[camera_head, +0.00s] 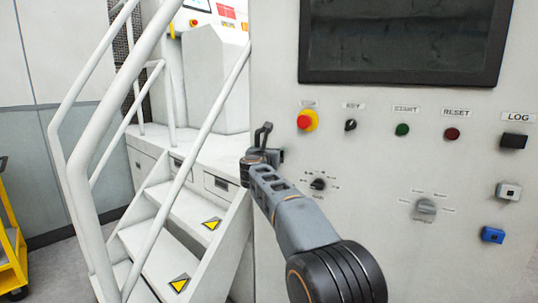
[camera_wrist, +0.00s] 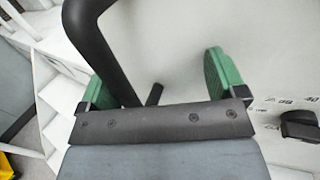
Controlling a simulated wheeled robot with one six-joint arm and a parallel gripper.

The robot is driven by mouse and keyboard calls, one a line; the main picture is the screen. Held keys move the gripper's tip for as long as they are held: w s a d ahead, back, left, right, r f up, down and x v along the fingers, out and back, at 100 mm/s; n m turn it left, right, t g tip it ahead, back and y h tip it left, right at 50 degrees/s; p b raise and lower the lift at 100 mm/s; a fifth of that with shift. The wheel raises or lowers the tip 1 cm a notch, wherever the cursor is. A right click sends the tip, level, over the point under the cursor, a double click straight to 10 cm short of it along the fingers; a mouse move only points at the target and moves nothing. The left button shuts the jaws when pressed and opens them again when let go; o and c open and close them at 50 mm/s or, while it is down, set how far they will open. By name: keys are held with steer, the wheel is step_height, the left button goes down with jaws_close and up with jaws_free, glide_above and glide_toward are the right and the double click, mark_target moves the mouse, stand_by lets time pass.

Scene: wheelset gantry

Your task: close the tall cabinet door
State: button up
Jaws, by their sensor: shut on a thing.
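The tall cabinet's pale grey front (camera_head: 380,180) fills the right side of the head view. I cannot tell whether it stands ajar. A black bar handle (camera_head: 263,134) is at its left edge. My gripper (camera_head: 262,160) is at that handle, with my arm reaching up to it from below right. The handle's lower end is hidden behind the gripper body.
White stairs with railings (camera_head: 150,210) stand close left of the cabinet front. The front carries a dark screen (camera_head: 400,40), a red emergency button (camera_head: 306,120), several other buttons, and knobs (camera_head: 425,206). A yellow cart (camera_head: 10,250) is at the far left.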

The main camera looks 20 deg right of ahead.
steer(key=shift+s+a+b, duration=0.5)
steer(key=shift+s+a, duration=0.65)
steer(key=shift+a, duration=0.25)
steer(key=c, duration=0.5)
steer(key=shift+s+a+b, duration=0.3)
steer(key=shift+s+a, duration=0.55)
steer(key=shift+a, duration=0.4)
steer(key=shift+s+a+b, duration=0.25)
steer(key=shift+s+a, duration=0.55)
steer(key=shift+a, duration=0.5)
steer(key=shift+s+a+b, duration=0.3)
steer(key=shift+s+a, duration=0.55)
steer(key=shift+a, duration=0.4)
steer(key=shift+r, duration=0.1)
